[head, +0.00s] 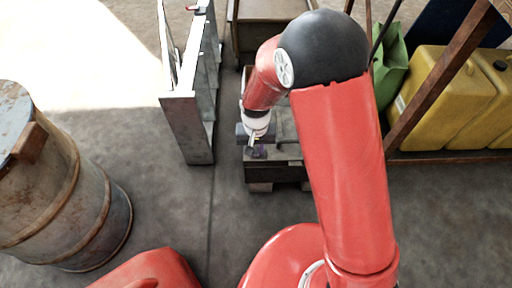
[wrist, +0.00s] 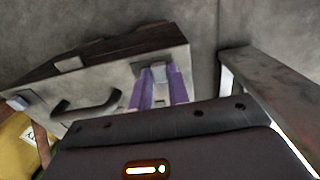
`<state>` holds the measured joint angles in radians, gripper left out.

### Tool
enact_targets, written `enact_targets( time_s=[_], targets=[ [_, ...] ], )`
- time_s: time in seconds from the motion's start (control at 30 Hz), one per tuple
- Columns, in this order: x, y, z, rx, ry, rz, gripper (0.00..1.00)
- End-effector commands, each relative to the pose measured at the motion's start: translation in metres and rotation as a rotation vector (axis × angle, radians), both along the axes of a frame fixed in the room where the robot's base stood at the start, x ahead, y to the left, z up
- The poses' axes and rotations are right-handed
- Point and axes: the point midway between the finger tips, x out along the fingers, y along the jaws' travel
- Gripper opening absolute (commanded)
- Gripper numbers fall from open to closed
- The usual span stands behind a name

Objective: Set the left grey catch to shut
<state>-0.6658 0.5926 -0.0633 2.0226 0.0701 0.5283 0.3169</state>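A worn grey-brown box (head: 287,172) with a dark handle (wrist: 88,106) lies on the floor beyond my base. In the wrist view the box (wrist: 115,80) shows a grey catch (wrist: 137,68) beside my fingertips and another (wrist: 18,103) at the far left end. The catch by my fingers is at the box's left end in the head view, so it appears to be the left one. My gripper (head: 257,151), with purple fingers (wrist: 160,72), is parted by a small gap. The fingers partly hide the catch; contact and its exact position are unclear.
A grey metal frame (head: 190,110) stands close left of the box and shows at right in the wrist view (wrist: 270,95). A rusty drum (head: 70,190) is at left. Yellow canisters (head: 440,100) and a wooden rack stand at right.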

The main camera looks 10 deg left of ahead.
Motion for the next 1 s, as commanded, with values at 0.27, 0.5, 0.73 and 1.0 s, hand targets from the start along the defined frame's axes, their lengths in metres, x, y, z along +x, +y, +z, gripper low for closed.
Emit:
enact_targets(
  time_s=[0.27, 0.5, 0.73, 1.0],
  targets=[
    [0.0, 0.0, 0.0, 0.0, 0.0, 0.0, 0.0],
    [0.006, -0.022, 0.001, 0.0, 0.0, -0.002, 0.0],
    [0.006, -0.022, 0.0, -0.002, 0.0, -0.001, 0.18],
    [0.005, -0.022, 0.0, -0.001, 0.0, -0.001, 0.4]
  ],
)
